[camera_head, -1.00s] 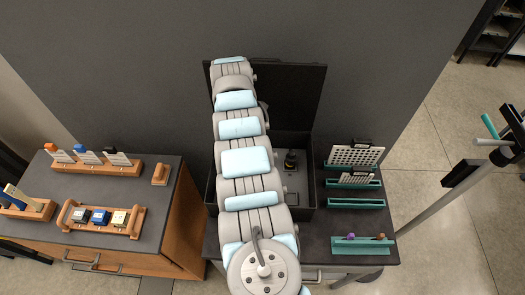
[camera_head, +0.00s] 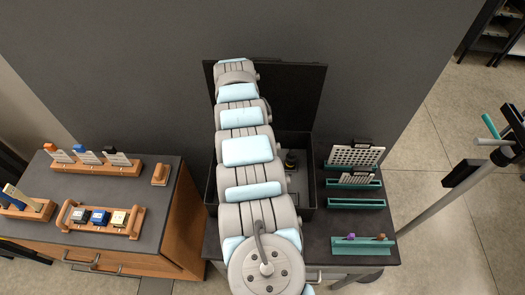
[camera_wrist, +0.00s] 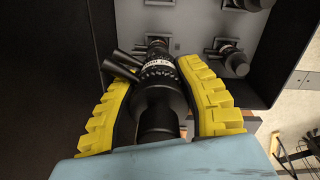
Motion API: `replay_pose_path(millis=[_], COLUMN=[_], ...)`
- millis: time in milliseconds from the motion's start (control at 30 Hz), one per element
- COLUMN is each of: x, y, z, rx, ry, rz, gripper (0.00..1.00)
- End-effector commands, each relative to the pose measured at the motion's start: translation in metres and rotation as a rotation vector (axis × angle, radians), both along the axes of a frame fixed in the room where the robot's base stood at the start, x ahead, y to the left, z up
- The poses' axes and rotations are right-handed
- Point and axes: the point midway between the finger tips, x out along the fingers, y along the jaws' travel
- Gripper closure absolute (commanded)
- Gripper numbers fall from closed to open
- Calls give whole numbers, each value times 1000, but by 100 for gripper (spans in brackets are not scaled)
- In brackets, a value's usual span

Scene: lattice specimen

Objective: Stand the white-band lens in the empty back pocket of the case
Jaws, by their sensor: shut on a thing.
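In the wrist view my gripper (camera_wrist: 160,85) has its yellow toothed fingers closed around a black lens (camera_wrist: 158,108). A pale band with lettering shows near the lens's far end. The lens points away from the camera, towards the grey floor of the case (camera_wrist: 185,15). A grey pocket edge shows beside its far end; I cannot tell whether the lens is inside that pocket. In the head view the open black case (camera_head: 313,185) stands behind my arm, which hides my gripper and the held lens.
Another dark lens (camera_wrist: 236,64) stands in a pocket to the right, with part of another (camera_wrist: 250,4) at the top. Dark case walls rise close to my gripper. Teal racks (camera_head: 355,204) lie right of the case; a wooden cabinet with trays (camera_head: 110,168) stands left.

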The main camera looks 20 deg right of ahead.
Motion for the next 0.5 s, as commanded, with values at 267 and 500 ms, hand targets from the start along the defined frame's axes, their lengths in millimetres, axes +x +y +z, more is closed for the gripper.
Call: replay_pose_path(millis=[267, 500], x=[-1, -2], y=[-3, -6], z=[-5, -10], rx=[0, -1], ry=[-3, -2], rz=[23, 54], gripper=[100, 100])
